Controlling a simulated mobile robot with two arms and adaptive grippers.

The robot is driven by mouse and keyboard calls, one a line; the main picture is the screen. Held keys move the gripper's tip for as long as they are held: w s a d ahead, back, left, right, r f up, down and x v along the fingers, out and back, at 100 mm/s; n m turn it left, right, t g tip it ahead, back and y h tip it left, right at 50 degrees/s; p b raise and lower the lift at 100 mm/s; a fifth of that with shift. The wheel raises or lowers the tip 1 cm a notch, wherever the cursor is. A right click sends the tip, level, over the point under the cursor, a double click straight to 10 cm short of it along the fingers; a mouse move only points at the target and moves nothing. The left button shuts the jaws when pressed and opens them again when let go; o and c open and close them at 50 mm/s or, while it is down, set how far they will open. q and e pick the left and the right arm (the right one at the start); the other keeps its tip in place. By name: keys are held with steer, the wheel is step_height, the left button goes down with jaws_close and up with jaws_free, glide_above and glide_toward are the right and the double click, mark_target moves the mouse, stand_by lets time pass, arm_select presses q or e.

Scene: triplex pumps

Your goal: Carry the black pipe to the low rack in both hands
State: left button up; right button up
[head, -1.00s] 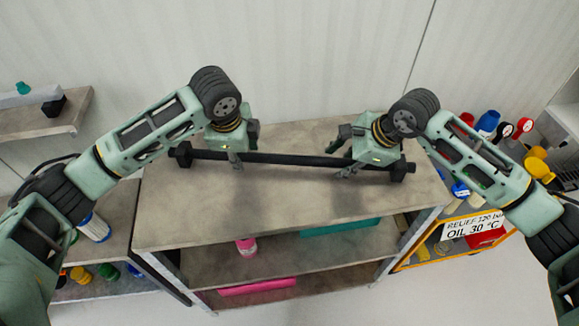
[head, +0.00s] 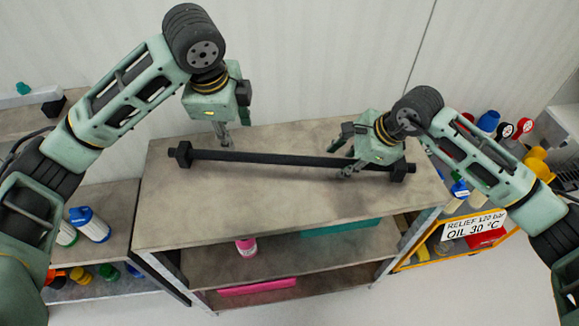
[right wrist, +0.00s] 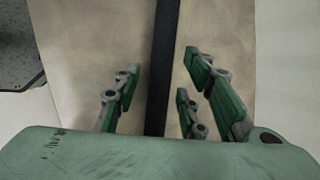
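The black pipe (head: 275,158) with thick ends lies across the grey top (head: 220,205) of a shelf unit. My left gripper (head: 234,133) hangs above the left part of the pipe, fingers pointing down and spread, holding nothing. My right gripper (head: 347,155) is low at the right part of the pipe. In the right wrist view its open fingers (right wrist: 158,82) stand on either side of the pipe (right wrist: 161,45), with gaps between fingers and pipe. I cannot tell which piece of furniture is the low rack.
Lower shelves hold a pink bottle (head: 246,247), a pink bar (head: 257,287) and a teal box (head: 340,232). A lower bench with bottles (head: 90,224) stands at left. A yellow-framed cart (head: 432,262) with coloured parts stands at right. The wall is close behind.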

steer(key=v, duration=1.1)
